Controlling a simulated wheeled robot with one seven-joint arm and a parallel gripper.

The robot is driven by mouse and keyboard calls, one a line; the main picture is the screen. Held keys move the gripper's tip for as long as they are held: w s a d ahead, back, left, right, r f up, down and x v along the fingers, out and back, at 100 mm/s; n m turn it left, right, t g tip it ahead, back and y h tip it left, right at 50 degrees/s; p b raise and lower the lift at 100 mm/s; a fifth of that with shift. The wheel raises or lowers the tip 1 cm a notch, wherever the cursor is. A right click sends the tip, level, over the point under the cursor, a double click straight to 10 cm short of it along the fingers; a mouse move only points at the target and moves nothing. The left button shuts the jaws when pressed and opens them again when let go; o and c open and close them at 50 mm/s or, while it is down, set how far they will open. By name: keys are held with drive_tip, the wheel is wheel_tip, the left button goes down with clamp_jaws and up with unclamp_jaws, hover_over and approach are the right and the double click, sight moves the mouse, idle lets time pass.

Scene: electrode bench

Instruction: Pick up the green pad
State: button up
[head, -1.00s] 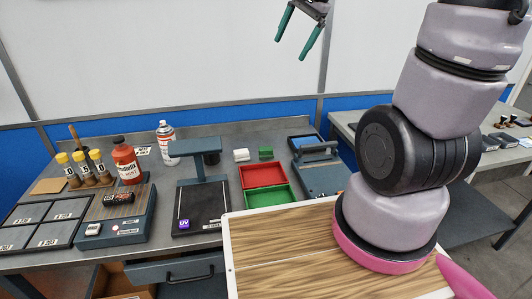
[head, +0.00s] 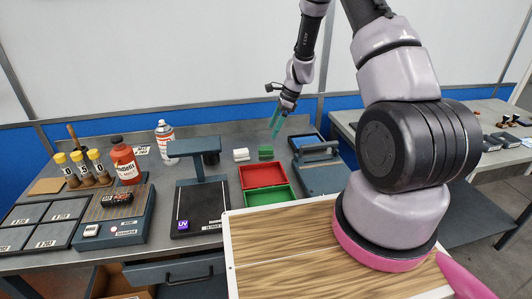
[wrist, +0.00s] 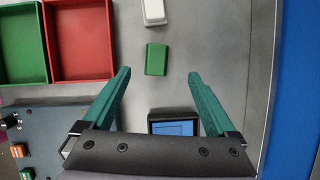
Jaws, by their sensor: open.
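The green pad (head: 265,152) is a small green block lying flat on the grey bench, just behind the red tray. In the wrist view the green pad (wrist: 156,59) lies ahead of the fingertips, between the lines of the two fingers. My gripper (head: 276,123) has teal fingers pointing down, above the bench and a little to the right of the pad. In the wrist view my gripper (wrist: 160,77) is open, with nothing between its fingers. It appears apart from the pad.
A white block (head: 241,155) lies beside the pad. A red tray (head: 263,186) and a green tray (head: 268,206) are in front. A dark device with a handle (head: 319,178) stands to the right, with a small blue-screened box (wrist: 174,128) behind it. Bare bench surrounds the pad.

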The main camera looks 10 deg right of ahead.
hover_over(267, 148)
drive_tip(key=d, duration=0.1)
drive_tip(key=f, duration=0.4)
drive_tip(key=shift+w+d+f, duration=0.1)
drive_tip(key=shift+w+f, duration=0.1)
drive_tip(key=shift+w, duration=0.05)
drive_tip(key=shift+s+d+x, duration=0.1)
drive_tip(key=shift+d+x, duration=0.05)
drive_tip(key=shift+x, duration=0.75)
drive_tip(key=shift+s+d+x, duration=0.1)
drive_tip(key=shift+x, duration=0.75)
drive_tip(key=shift+s+d+x, duration=0.1)
drive_tip(key=shift+d+x, duration=0.05)
drive_tip(key=shift+x, duration=0.75)
drive_tip(key=shift+f, duration=0.15)
drive_tip(key=c, duration=1.5)
drive_tip(key=shift+o, duration=0.2)
drive_tip(key=shift+r, duration=5.05)
